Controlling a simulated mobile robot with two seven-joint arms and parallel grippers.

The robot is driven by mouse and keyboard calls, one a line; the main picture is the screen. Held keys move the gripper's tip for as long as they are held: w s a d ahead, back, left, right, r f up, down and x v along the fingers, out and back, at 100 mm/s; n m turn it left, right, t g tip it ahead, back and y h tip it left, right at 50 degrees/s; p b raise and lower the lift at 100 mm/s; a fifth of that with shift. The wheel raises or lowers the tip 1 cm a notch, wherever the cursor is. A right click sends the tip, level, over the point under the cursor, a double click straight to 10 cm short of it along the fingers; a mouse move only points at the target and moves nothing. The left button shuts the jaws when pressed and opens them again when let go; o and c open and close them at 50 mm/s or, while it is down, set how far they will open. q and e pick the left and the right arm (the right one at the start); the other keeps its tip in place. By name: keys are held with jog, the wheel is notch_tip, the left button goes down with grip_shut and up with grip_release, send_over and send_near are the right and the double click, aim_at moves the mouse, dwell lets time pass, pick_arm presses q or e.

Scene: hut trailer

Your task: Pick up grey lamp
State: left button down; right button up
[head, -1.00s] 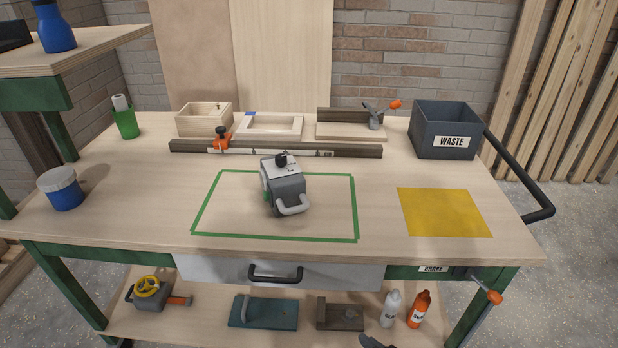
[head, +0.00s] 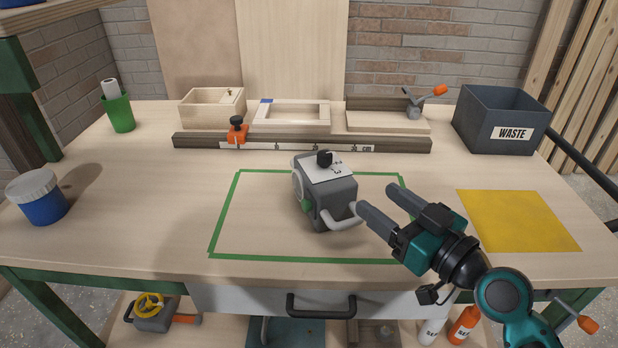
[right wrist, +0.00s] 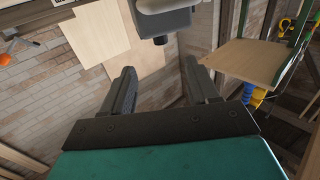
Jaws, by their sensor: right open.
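The grey lamp (head: 325,190) is a boxy grey body with a white top, a black knob and a light grey handle at its front right. It stands on the workbench inside a green taped rectangle (head: 228,212). My right gripper (head: 376,203) is open and empty, just right of the lamp's handle in the head view, apart from it as far as I can tell. In the right wrist view the open fingers (right wrist: 163,88) show with nothing between them, and part of a grey object (right wrist: 162,18) shows at the top. My left gripper is not in view.
A wooden rail with an orange clamp (head: 237,131) lies behind the lamp. Wooden boxes and a jig stand farther back. A WASTE bin (head: 500,118) is at the back right, a yellow mat (head: 518,220) at right. A blue tub (head: 38,198) is at left.

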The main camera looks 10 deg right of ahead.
aim_at(330, 163)
jog(key=p+x, duration=0.1)
jog(key=x, duration=1.1)
jog(key=shift+w+a, duration=0.1)
jog(key=shift+w, duration=0.2)
grip_shut()
dwell(0.6)
